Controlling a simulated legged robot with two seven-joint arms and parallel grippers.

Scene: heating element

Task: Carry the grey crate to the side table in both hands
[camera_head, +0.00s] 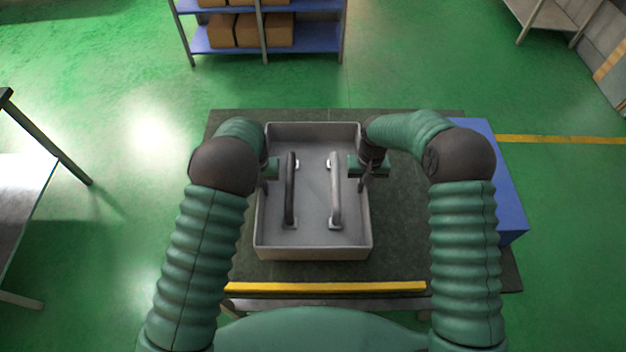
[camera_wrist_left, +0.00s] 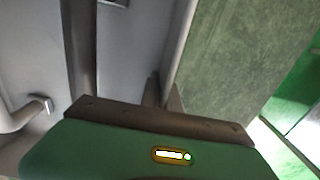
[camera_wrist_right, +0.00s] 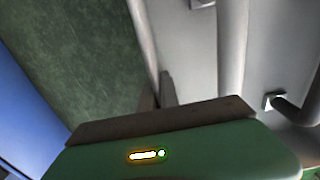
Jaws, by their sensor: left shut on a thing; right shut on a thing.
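The grey crate (camera_head: 325,250) is upright in front of me in the head view, over a dark green surface (camera_head: 410,240). I cannot tell whether it rests there or hangs just above it. Inside it are a dark bar handle (camera_head: 290,190) and a pale bar handle (camera_head: 336,190). My left gripper (camera_head: 268,178) is shut on the crate's left wall, and my right gripper (camera_head: 366,180) is shut on its right wall. The wrist views show the fingers at the rim, with the crate's floor showing in the left (camera_wrist_left: 140,50) and right (camera_wrist_right: 185,45) views.
A metal-topped table (camera_head: 20,195) stands at the left edge. A blue box-like thing (camera_head: 505,185) is at the right. A shelf with cardboard boxes (camera_head: 235,32) is at the back, and another table (camera_head: 555,12) is back right. A yellow bar (camera_head: 325,287) is in front. Green floor lies between.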

